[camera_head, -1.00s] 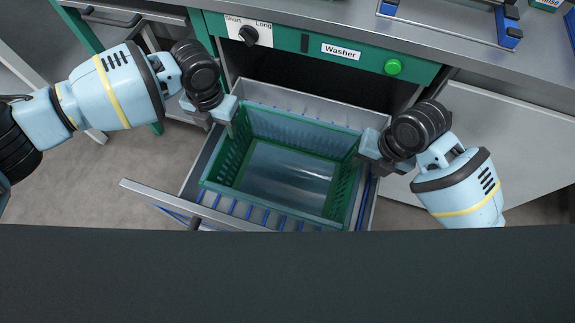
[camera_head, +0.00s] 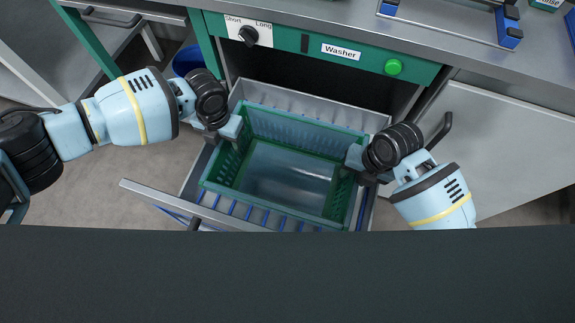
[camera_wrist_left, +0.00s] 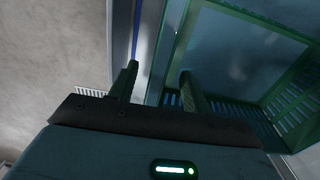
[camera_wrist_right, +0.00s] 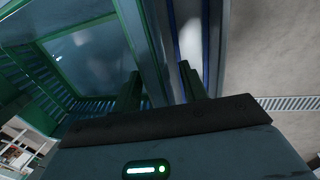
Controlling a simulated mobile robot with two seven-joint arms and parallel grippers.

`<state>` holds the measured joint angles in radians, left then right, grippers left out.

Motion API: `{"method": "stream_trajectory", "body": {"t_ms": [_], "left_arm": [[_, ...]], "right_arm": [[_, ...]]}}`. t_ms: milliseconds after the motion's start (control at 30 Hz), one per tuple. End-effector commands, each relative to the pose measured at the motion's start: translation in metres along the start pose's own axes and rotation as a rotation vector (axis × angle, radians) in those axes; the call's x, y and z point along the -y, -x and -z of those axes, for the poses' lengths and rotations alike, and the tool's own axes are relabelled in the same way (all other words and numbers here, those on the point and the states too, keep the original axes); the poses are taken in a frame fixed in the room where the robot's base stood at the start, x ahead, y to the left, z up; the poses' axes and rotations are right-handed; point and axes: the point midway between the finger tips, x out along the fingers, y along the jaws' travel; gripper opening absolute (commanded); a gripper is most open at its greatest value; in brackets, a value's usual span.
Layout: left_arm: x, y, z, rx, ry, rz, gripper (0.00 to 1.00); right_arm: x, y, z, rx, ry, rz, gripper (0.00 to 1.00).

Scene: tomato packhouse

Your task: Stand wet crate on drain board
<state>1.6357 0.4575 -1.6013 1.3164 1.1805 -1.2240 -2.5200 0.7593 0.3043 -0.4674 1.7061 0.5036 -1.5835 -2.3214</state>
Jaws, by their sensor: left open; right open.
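The green crate (camera_head: 300,135) sits in the pulled-out washer drawer (camera_head: 265,94), its open top facing up. Its bottom looks glossy. My left gripper (camera_head: 236,142) is open at the crate's left wall. In the left wrist view its fingers (camera_wrist_left: 159,80) point down by the crate's side wall (camera_wrist_left: 175,45). My right gripper (camera_head: 350,168) is open at the crate's right wall. In the right wrist view its fingers (camera_wrist_right: 159,82) are by the crate's side wall (camera_wrist_right: 135,35). I cannot tell whether either finger pair straddles a rim.
The washer panel (camera_head: 320,47) with a knob and green button is behind the drawer. On the metal counter above stands a metal frame with blue corners (camera_head: 450,28); I cannot tell if it is the drain board. A blue bucket (camera_head: 187,61) is at the left.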

Motion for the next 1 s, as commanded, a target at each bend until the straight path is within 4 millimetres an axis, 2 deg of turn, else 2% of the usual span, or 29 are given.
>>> {"method": "stream_trajectory", "body": {"t_ms": [133, 433, 767, 800, 1000], "left_arm": [[-0.0002, -0.008, 0.0002, 0.0, 0.001, 0.0, 0.49], [-0.0002, -0.009, 0.0002, 0.0, 0.0, 0.0, 0.49], [0.0, -0.0087, 0.0001, 0.001, 0.0, 0.0, 0.05], [0.0, -0.0087, 0.0001, 0.001, 0.0, 0.0, 0.0], [0.0002, -0.0086, 0.0001, 0.001, 0.0, 0.0, 0.0]], "right_arm": [[-0.0002, -0.0078, 0.0006, -0.001, 0.001, 0.0, 0.43], [0.0001, -0.009, 0.0004, -0.001, 0.001, 0.0, 0.43], [0.0001, -0.0088, 0.0004, -0.001, 0.001, 0.0, 0.0], [0.0, -0.0088, 0.0004, -0.001, 0.001, 0.0, 0.0], [-0.0001, -0.0087, 0.0004, -0.001, 0.001, 0.0, 0.0]]}}
